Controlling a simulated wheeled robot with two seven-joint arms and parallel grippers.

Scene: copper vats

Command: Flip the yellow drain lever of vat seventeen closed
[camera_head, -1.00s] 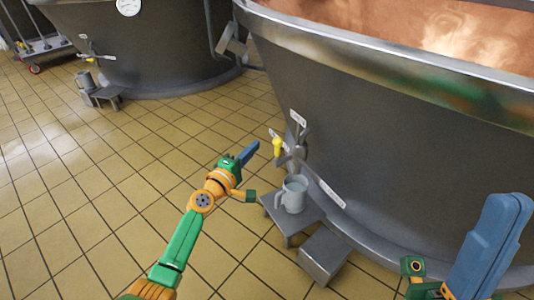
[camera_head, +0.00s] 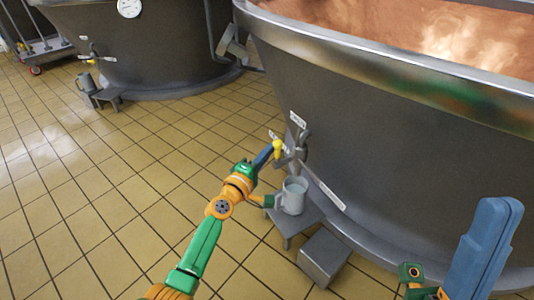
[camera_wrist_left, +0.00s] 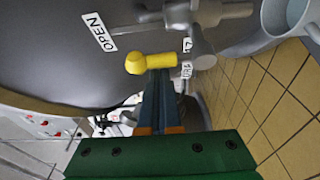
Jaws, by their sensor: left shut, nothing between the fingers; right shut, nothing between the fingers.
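The yellow drain lever (camera_head: 277,147) sits on the valve (camera_head: 300,146) low on the near copper vat's grey wall (camera_head: 390,150). In the left wrist view the lever (camera_wrist_left: 150,63) lies across the picture, its round knob to the left. An OPEN label (camera_wrist_left: 99,31) is above and left of it; another label (camera_wrist_left: 187,70) is only partly readable. My left gripper (camera_head: 265,155) is shut and empty, its blue fingertips right at the lever; I cannot tell whether they touch. My right gripper (camera_head: 497,205) is shut and empty at the right, before the vat.
A grey jug (camera_head: 293,197) stands on a small stool (camera_head: 284,222) under the valve, close to my left gripper. A lower step (camera_head: 325,258) is beside it. A second vat (camera_head: 150,50) stands at the back left. The tiled floor (camera_head: 110,180) to the left is clear.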

